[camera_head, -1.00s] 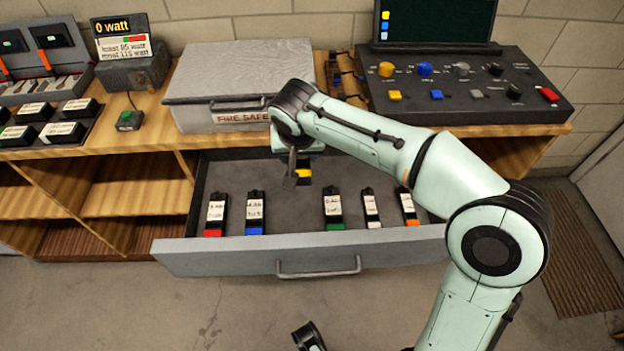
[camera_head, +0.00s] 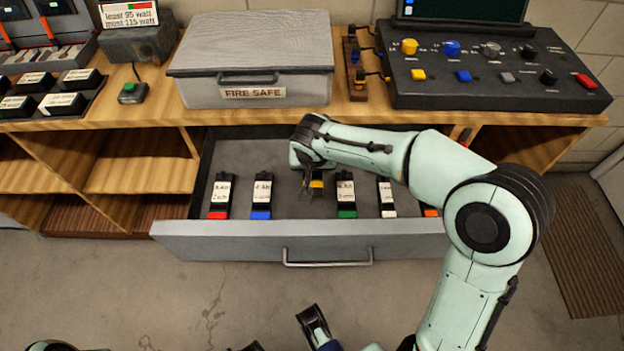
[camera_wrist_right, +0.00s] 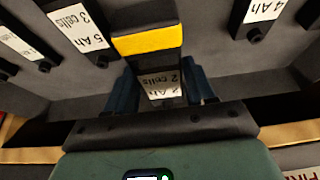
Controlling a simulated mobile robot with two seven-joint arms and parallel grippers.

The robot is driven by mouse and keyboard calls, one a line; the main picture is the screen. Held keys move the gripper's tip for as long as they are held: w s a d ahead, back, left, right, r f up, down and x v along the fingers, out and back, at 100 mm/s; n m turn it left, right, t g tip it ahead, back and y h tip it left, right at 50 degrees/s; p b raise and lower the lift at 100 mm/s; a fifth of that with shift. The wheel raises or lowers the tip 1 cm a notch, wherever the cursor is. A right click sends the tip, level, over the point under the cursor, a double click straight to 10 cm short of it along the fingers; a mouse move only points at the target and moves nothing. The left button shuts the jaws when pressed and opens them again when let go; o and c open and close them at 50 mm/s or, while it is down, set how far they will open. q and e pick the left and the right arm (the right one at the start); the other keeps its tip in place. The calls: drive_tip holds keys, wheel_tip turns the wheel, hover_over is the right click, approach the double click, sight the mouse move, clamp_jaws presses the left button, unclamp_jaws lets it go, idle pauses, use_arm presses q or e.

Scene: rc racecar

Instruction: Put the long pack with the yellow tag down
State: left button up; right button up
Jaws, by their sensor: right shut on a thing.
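My right gripper (camera_head: 308,186) reaches into the open drawer (camera_head: 225,240) and is shut on the pack with the yellow tag (camera_head: 317,183). In the right wrist view this dark pack (camera_wrist_right: 148,62) stands between the blue fingers, its yellow band facing away from the palm and its white label partly hidden. In the head view it is between the blue-tag pack (camera_head: 262,196) and the green-tag pack (camera_head: 346,195), a little farther back. I cannot tell whether it touches the drawer floor. Dark parts at the bottom edge seem to be my left gripper (camera_head: 314,325); its jaw state is unclear.
The drawer also holds packs with red (camera_head: 220,196), white (camera_head: 387,197) and orange (camera_head: 430,210) tags along its front. The back left drawer floor is clear. A grey fire safe box (camera_head: 250,62) and a control panel (camera_head: 490,75) stand on the bench above.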

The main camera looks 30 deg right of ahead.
use_arm(q)
drive_tip(key=shift+w+a+f+t+b, duration=0.2)
drive_tip(key=shift+w+a+f+b, duration=0.1)
drive_tip(key=shift+w+f+b, duration=0.25)
drive_tip(key=shift+w+a+f+t+b, duration=0.2)
drive_tip(key=shift+w+a+f, duration=0.15)
drive_tip(key=shift+w, duration=0.35)
use_arm(e)
wheel_tip(320, 180, down, 6)
drive_tip(key=shift+r, duration=0.15)
drive_tip(key=o, duration=1.5)
drive_tip(key=shift+c, duration=0.2)
use_arm(q)
drive_tip(key=shift+w+f+y, duration=0.15)
drive_tip(key=shift+w+y, duration=0.05)
drive_tip(key=shift+y, duration=0.1)
use_arm(e)
drive_tip(key=shift+r, duration=0.15)
use_arm(q)
drive_tip(key=s+d+r+g+p, duration=0.1)
drive_tip(key=s+d+r+p, duration=0.1)
drive_tip(key=s+r, duration=0.1)
drive_tip(key=shift+s+r+h+p, duration=0.3)
drive_tip(key=shift+s+h+p, duration=0.1)
drive_tip(key=shift+s, duration=0.4)
use_arm(e)
drive_tip(key=v, duration=1.1)
drive_tip(key=shift+s+a+r, duration=0.15)
drive_tip(key=shift+r, duration=0.15)
